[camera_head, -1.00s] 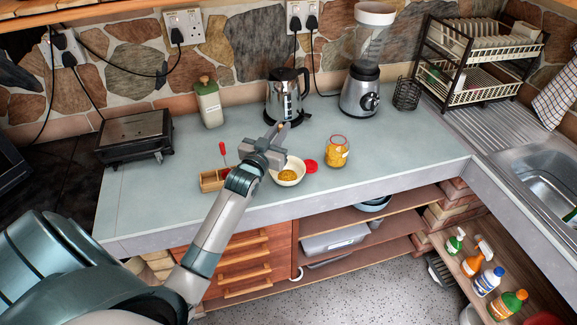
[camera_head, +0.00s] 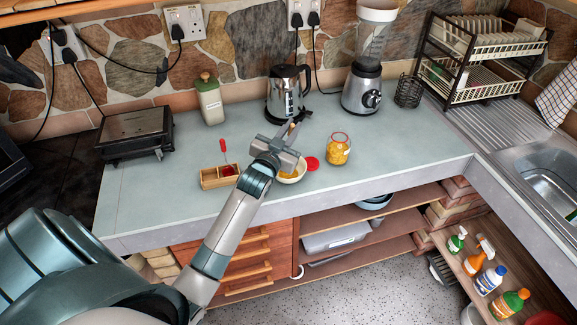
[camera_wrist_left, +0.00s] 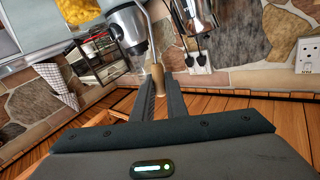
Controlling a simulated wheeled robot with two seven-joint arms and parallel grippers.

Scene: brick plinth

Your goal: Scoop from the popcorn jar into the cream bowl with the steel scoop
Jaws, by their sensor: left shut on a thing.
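The popcorn jar (camera_head: 338,152) stands open on the counter, with yellow popcorn in it. The cream bowl (camera_head: 297,178) is just left of it, with some yellow contents; my left wrist hides part of it. My left gripper (camera_head: 287,136) appears over the bowl's far side, left of the jar. It is shut on the steel scoop, whose wooden handle (camera_wrist_left: 158,78) sits between the fingers in the left wrist view. My right gripper is not in view.
A red lid (camera_head: 312,163) lies between bowl and jar. A wooden box (camera_head: 210,182) with a red-handled tool is left of the bowl. A kettle (camera_head: 285,95), blender (camera_head: 361,90) and canister (camera_head: 210,100) stand behind. The counter right of the jar is clear.

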